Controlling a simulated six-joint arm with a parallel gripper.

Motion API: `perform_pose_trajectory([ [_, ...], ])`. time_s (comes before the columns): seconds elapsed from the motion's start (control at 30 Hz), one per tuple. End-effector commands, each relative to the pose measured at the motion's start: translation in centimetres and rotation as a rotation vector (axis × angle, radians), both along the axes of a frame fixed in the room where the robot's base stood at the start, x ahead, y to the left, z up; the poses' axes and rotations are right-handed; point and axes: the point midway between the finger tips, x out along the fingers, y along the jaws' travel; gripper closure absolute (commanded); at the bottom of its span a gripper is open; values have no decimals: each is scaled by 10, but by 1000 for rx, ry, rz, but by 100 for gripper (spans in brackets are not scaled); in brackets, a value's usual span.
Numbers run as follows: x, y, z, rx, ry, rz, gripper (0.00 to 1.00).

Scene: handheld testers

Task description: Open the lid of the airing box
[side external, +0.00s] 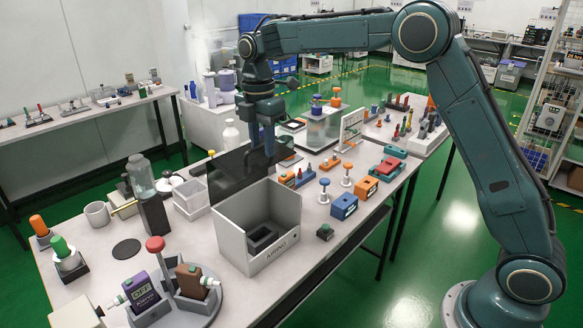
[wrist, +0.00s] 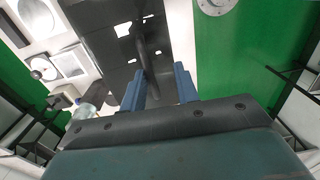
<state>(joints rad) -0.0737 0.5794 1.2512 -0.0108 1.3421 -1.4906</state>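The airing box (side external: 232,240) is a light grey open-topped box on the table, with lettering on its front. A dark recessed block (side external: 262,236) shows inside it. Its dark, glossy lid (side external: 228,176) stands raised at the back edge, so the top is uncovered. My gripper (side external: 269,150) is at the lid's upper right part, pointing down. In the wrist view, my two blue fingers (wrist: 160,80) are apart, with a dark bar (wrist: 143,45) in front of the dark panel running between them. A gap shows beside the bar, and I see no firm grip on it.
A glass bottle (side external: 141,176) on a stand, a mug (side external: 97,213) and a white tray (side external: 190,199) stand left of the box. A round stand with coloured testers (side external: 190,280) is in front. Blue (side external: 344,206) and orange testers stand to the right.

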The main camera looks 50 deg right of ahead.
Motion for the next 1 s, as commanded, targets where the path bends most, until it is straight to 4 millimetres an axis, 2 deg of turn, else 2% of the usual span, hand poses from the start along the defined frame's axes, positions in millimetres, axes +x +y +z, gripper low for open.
perform_pose_trajectory([
  [1.0,4,0,113,0,-1,0,70],
])
